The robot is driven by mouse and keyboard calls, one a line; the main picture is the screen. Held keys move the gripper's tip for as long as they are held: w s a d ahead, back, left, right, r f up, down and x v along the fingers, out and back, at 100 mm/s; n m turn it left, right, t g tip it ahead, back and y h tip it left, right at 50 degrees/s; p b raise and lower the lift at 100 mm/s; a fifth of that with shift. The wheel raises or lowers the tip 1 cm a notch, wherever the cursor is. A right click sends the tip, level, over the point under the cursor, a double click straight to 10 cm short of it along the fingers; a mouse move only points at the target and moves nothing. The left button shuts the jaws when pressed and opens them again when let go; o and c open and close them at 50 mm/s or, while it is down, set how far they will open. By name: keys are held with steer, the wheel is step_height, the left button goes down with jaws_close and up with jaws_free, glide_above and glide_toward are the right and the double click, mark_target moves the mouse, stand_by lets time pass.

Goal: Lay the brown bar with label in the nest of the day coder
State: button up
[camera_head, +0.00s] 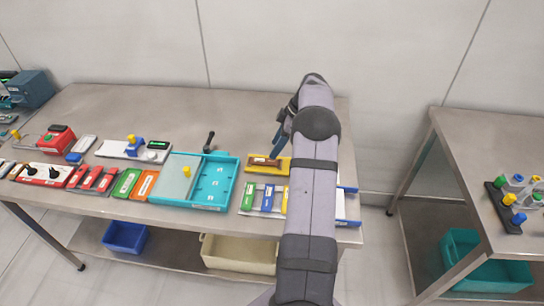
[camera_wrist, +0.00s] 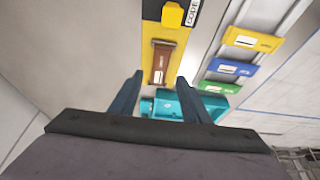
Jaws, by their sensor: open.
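The brown bar (camera_head: 262,161) with a pale label lies along the yellow bed of the day coder (camera_head: 281,169). In the wrist view the bar (camera_wrist: 161,66) lies lengthwise on the yellow bed (camera_wrist: 150,38), below the yellow block and a "CODE" plate. I cannot tell whether it sits fully down in the nest. My gripper (camera_wrist: 159,79) is open and empty, its fingers apart on either side of the bar's near end in the picture. In the head view my arm hides part of the gripper and the coder's right side.
A rack right of the coder in the wrist view holds yellow (camera_wrist: 253,40), blue (camera_wrist: 232,67) and green (camera_wrist: 219,87) bars. A teal tray (camera_head: 225,190) stands left of the coder. A small black lever (camera_head: 209,140) stands behind the tray. The bench behind is bare.

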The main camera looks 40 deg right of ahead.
steer(key=shift+b+v, duration=0.7)
steer(key=shift+v, duration=2.25)
steer(key=s+a+m+g+h, duration=0.1)
steer(key=s+a+m, duration=0.1)
steer(key=a, duration=0.8)
steer(key=s+a+m+g, duration=0.1)
steer(key=s+a+m, duration=0.15)
steer(key=a, duration=0.85)
steer(key=s+a+f+m+h, duration=0.1)
steer(key=s+a+f+m, duration=0.1)
steer(key=s+a, duration=0.4)
steer(key=s+a+f+m+g+h, duration=0.1)
steer(key=s+a+f+m, duration=0.1)
steer(key=s+a, duration=0.5)
steer(key=s+f, duration=0.1)
steer(key=s, duration=0.4)
steer(key=shift+a, duration=0.2)
steer(key=shift+s+m, duration=0.1)
steer(key=shift+m, duration=0.15)
